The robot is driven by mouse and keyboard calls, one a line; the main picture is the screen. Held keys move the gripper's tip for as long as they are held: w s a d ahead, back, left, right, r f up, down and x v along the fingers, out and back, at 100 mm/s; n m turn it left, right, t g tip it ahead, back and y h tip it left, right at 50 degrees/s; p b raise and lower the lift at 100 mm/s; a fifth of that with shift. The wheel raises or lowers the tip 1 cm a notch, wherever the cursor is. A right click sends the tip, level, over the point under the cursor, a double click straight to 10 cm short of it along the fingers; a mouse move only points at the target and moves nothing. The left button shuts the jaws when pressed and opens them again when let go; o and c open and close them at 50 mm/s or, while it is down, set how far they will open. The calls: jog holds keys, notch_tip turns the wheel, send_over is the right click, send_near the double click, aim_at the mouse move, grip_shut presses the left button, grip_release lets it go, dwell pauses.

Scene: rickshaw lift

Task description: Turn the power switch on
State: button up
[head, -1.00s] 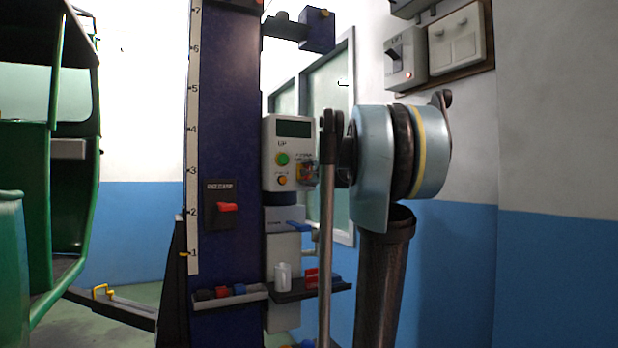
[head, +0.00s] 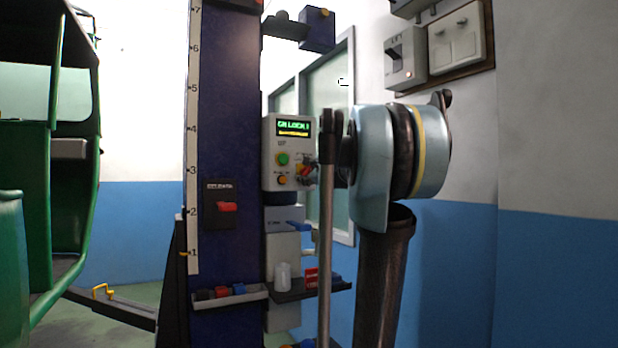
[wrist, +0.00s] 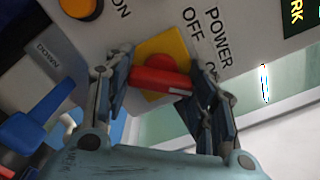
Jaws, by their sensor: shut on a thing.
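The power switch is a red handle (wrist: 160,77) on a yellow plate (wrist: 166,48), next to the POWER and OFF lettering in the wrist view. My gripper (wrist: 160,92) has a finger on either side of the red handle and is shut on it. The handle lies roughly across the picture there. In the head view the switch (head: 306,170) is small and partly covered by my arm. It sits on the right side of the grey control box (head: 270,155). The box's display (head: 293,127) is lit, with green text and a yellow line below.
An orange button (wrist: 82,6) and a blue lever (wrist: 22,133) are close to my gripper. The blue lift column (head: 235,110) stands left of the box, with a tool shelf (head: 300,292) below. A green rickshaw (head: 40,200) is at far left.

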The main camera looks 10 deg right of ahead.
jog(key=o, duration=1.1)
jog(key=v, duration=1.1)
jog(key=shift+s+d, duration=0.1)
jog(key=shift+s, duration=0.25)
